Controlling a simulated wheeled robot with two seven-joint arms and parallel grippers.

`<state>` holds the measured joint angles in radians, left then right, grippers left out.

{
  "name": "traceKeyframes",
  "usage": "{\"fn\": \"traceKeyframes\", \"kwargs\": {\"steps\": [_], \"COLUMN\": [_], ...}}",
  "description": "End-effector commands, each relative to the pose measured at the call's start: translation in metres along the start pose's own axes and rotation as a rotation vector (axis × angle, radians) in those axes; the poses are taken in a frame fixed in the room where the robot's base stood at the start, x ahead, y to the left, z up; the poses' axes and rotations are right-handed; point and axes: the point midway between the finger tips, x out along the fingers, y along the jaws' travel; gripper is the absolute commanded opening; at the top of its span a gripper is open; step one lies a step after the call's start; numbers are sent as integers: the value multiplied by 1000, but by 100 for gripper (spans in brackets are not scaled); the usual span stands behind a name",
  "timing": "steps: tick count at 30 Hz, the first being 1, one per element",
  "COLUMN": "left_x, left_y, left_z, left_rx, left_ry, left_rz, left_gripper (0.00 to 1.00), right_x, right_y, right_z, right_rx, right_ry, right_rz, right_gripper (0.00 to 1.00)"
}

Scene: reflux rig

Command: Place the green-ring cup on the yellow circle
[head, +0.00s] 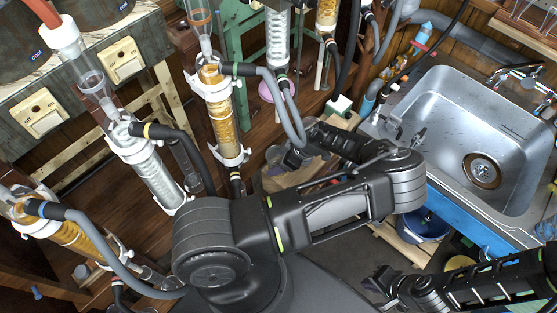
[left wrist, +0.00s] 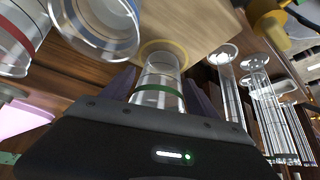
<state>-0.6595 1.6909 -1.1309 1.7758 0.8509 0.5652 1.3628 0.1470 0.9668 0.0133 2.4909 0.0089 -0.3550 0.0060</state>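The green-ring cup (left wrist: 160,88) is clear glass with a green band, seen in the left wrist view. My left gripper (left wrist: 162,82) has one finger on each side of it, and both fingers appear to lie against the glass. The cup's far end is at the yellow circle (left wrist: 178,47) on a pale wooden board; whether it touches the board is hard to tell. In the head view my left gripper (head: 298,157) is low beside the glass columns, and the cup is not clearly visible there. My right gripper (head: 378,288) is apart at the lower right, apparently open and empty.
In the left wrist view, a red-banded glass vessel (left wrist: 18,40) and a large clear one (left wrist: 98,25) stand left of the cup. Several glass tubes (left wrist: 258,85) stand to the right. The head view shows glass columns with hoses (head: 220,115) and a steel sink (head: 465,130).

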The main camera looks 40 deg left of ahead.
Motion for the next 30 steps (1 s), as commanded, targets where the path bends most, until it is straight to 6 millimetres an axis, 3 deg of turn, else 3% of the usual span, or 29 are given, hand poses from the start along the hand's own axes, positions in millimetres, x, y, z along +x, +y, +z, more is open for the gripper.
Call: {"fn": "traceKeyframes", "kwargs": {"steps": [5, 17, 23, 30], "left_x": [0, -6, -37, -88], "left_y": [0, 1, 1, 1], "left_z": [0, -1, 1, 0], "left_rx": [0, 0, 0, 1], "left_ry": [0, -1, -3, -2], "left_rz": [0, 2, 4, 4], "left_gripper": [82, 82, 82, 82], "right_x": [0, -3, 6, 15], "right_y": [0, -1, 2, 4], "right_z": [0, 0, -1, -2], "right_rx": [0, 1, -1, -4], "right_ry": [0, -1, 1, 5], "right_rz": [0, 1, -1, -5], "right_gripper": [0, 0, 0, 0]}}
